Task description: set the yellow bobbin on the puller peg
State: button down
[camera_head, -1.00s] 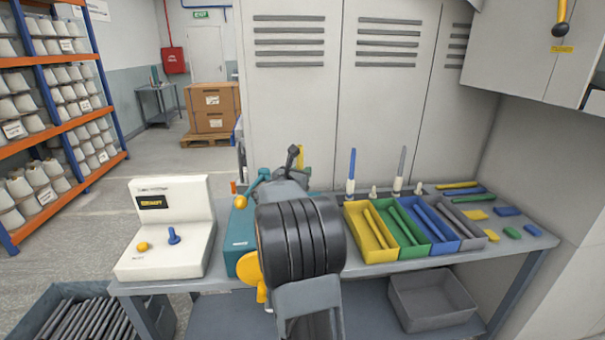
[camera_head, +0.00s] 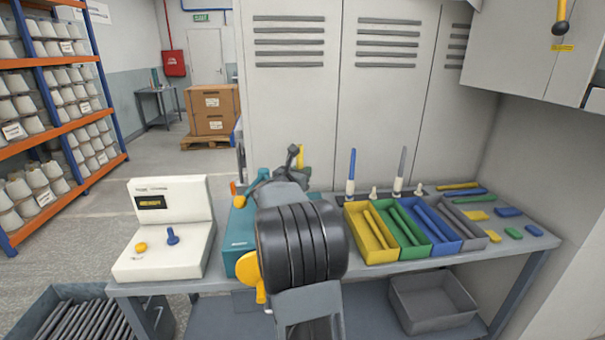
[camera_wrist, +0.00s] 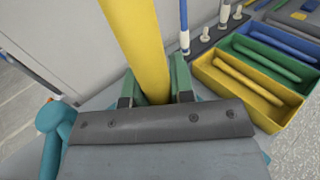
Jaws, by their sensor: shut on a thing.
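The yellow bobbin (camera_wrist: 140,42) is a long slim yellow tube. In the wrist view it stands between the two fingers of my gripper (camera_wrist: 156,86), which are shut on its lower part. In the head view only a bit of the bobbin (camera_head: 301,154) shows beyond my arm, and the gripper is mostly hidden. A teal machine (camera_head: 240,228) stands on the bench just left of my arm. A teal part (camera_wrist: 50,122) shows at lower left in the wrist view. I cannot make out the puller peg; my arm covers much of that area.
Right of my arm, a blue bobbin (camera_head: 351,166) and a grey bobbin (camera_head: 401,165) stand upright among short bare pegs. Yellow, green, blue and grey trays hold bobbins. A white console (camera_head: 140,262) stands at left. Lockers (camera_head: 290,110) rise behind the bench.

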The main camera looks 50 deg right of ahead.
jog(key=shift+f+b, duration=0.35)
jog(key=shift+r, duration=0.85)
dwell(1.3)
jog(key=shift+f+b, duration=0.85)
jog(key=shift+b, duration=0.4)
jog(key=shift+r, duration=0.55)
jog(key=shift+r+p, duration=0.25)
jog(key=shift+p, duration=0.05)
jog(key=shift+b, duration=0.4)
dwell(0.9)
